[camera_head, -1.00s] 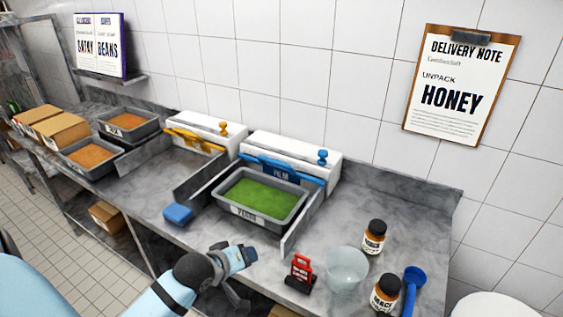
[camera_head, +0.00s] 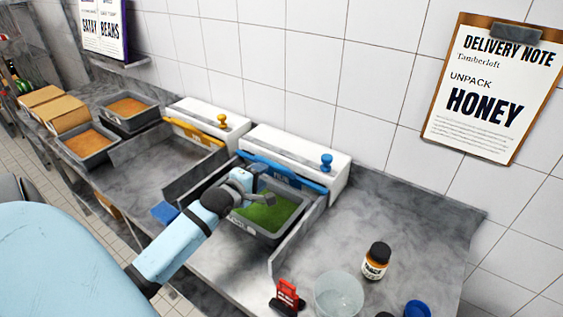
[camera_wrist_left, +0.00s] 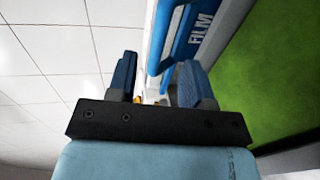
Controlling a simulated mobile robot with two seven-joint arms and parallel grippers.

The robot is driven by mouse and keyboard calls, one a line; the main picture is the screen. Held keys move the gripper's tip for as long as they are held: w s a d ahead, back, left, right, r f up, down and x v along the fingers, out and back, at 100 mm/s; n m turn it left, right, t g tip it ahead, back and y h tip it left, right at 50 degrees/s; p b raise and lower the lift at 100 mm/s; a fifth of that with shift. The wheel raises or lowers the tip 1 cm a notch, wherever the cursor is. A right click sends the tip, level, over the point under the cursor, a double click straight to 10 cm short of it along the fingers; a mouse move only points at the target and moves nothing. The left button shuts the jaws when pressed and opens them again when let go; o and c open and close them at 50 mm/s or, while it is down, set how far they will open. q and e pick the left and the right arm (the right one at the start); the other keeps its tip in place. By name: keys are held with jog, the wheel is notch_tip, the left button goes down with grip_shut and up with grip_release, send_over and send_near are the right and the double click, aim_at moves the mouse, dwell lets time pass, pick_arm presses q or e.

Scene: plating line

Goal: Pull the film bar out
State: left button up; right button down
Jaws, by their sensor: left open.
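The film bar (camera_head: 312,186) is a blue bar marked FILM along the front of the white dispenser (camera_head: 336,175) on the right, behind the tray of green food (camera_head: 270,213). My left gripper (camera_head: 258,186) is over the back of this tray, close to the bar, and hides part of both. In the left wrist view the gripper (camera_wrist_left: 158,80) is open, its two blue fingers apart. The film bar (camera_wrist_left: 188,38) shows just beyond the right finger there; I cannot tell whether they touch. My right gripper is not in view.
A second white dispenser with a yellow bar (camera_head: 195,133) stands to the left. A blue block (camera_head: 165,212) lies near the counter's front edge. A jar (camera_head: 376,260), a clear bowl (camera_head: 338,295) and a red stand (camera_head: 287,297) are at the right front.

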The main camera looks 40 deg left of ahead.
aim_at(274, 167)
pick_arm(q)
jog(key=x, duration=1)
jog(key=shift+f+p, duration=0.2)
jog(key=shift+p, duration=0.2)
jog(key=shift+w, duration=0.1)
grip_shut()
